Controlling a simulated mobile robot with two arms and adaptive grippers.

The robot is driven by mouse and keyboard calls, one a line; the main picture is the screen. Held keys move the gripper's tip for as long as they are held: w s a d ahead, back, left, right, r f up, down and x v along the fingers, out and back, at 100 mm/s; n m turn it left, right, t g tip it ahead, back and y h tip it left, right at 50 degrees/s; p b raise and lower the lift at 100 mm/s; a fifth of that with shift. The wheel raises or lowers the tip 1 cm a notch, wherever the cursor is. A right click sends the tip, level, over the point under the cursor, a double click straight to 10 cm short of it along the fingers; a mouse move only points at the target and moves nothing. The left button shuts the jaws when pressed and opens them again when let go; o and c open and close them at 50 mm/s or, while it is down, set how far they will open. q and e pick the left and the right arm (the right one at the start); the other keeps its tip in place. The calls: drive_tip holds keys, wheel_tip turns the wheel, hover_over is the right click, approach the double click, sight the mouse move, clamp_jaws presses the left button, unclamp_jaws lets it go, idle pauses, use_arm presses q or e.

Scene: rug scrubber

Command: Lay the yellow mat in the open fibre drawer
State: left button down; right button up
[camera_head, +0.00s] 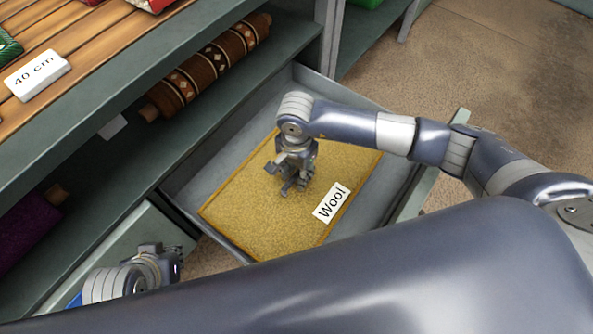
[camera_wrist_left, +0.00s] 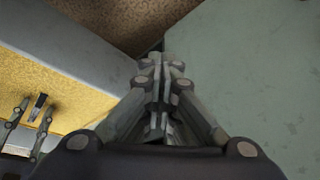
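The yellow mat (camera_head: 245,205) lies flat inside the open grey drawer (camera_head: 190,180), with a white "Wool" label (camera_head: 331,202) on its near right part. It also shows at the left of the left wrist view (camera_wrist_left: 75,105). My right gripper (camera_head: 291,187) points down over the middle of the mat, its fingers apart; whether the tips touch the mat is unclear. My left gripper (camera_wrist_left: 162,85) is beside the drawer, over a grey-green panel (camera_wrist_left: 250,70), with its fingers together and nothing visible between them. In the head view its fingertips are hard to make out.
A shelf unit stands at the left, with a patterned brown rolled rug (camera_head: 215,62), a purple roll (camera_head: 25,232) and a "40 cm" block (camera_head: 37,75) on it. Bare brown floor (camera_head: 500,60) is clear at the upper right. My right arm crosses the drawer's right side.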

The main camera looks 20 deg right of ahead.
sight(296, 173)
drive_tip(key=shift+r, duration=0.4)
drive_tip(key=shift+w+r+p, duration=0.1)
drive_tip(key=shift+r+p, duration=0.4)
drive_tip(key=shift+r, duration=0.45)
use_arm(q)
drive_tip(key=shift+s+a+g+p, duration=0.25)
drive_tip(key=shift+s+g+p, duration=0.35)
drive_tip(key=shift+s+p, duration=0.25)
use_arm(e)
wheel_tip(296, 173, up, 10)
